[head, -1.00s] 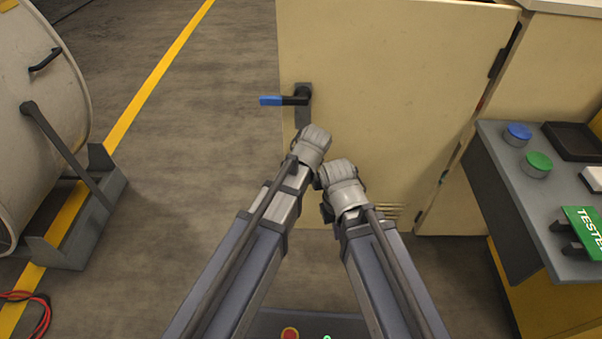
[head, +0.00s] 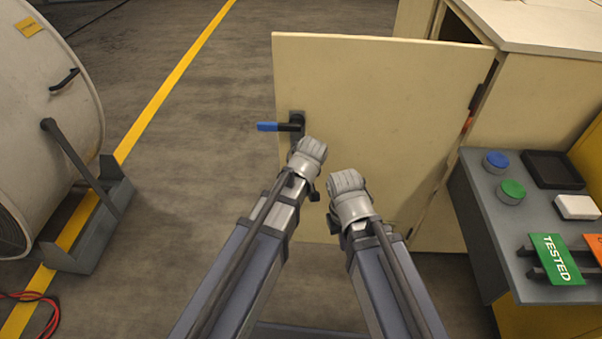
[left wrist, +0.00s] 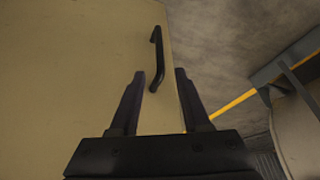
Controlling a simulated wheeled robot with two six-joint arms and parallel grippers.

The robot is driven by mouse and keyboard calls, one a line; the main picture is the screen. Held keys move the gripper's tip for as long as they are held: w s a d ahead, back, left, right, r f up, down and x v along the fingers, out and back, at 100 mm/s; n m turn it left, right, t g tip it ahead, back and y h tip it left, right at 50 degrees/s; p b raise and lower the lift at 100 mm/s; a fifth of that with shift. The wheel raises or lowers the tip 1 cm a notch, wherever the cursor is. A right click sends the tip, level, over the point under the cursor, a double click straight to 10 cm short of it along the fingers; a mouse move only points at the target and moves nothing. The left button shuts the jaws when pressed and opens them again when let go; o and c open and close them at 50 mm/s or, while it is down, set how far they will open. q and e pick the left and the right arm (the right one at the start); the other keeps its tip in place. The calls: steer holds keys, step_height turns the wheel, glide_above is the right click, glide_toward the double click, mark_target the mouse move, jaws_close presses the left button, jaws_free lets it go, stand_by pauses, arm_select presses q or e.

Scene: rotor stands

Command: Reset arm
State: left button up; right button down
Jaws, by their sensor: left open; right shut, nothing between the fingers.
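My left arm ends in a grey wrist in front of the beige cabinet door (head: 390,110) in the head view, just below its handle (head: 278,126), which is blue-tipped with a black mount. In the left wrist view my left gripper (left wrist: 160,72) has its two dark fingers apart and empty. A black bar handle (left wrist: 156,60) on a beige panel shows beyond and partly between them. My right gripper (head: 334,219) is shut and empty, lower right of the left wrist; its fingers are mostly hidden under its wrist. Both arms reach forward, side by side.
The door stands open from a cabinet (head: 540,95) at the right. A grey console (head: 490,225) with blue and green buttons and a green TESTED tag (head: 556,259) is near right. A large drum (head: 45,130) on a grey stand is at left. Floor between drum and door is clear.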

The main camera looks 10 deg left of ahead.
arm_select(q)
steer(key=s+d+f+m+g, duration=0.2)
steer(key=s+m+g, duration=0.2)
steer(key=s+m, duration=0.9)
steer(key=s+r+n+p, duration=0.1)
steer(key=s+r+p, duration=0.1)
steer(key=r+p, duration=1.7)
steer(key=s+r+n+p, duration=0.2)
steer(key=r+p, duration=1.7)
steer(key=shift+r+n+h, duration=0.25)
steer(key=shift+n+h, duration=0.05)
steer(key=shift+h, duration=0.1)
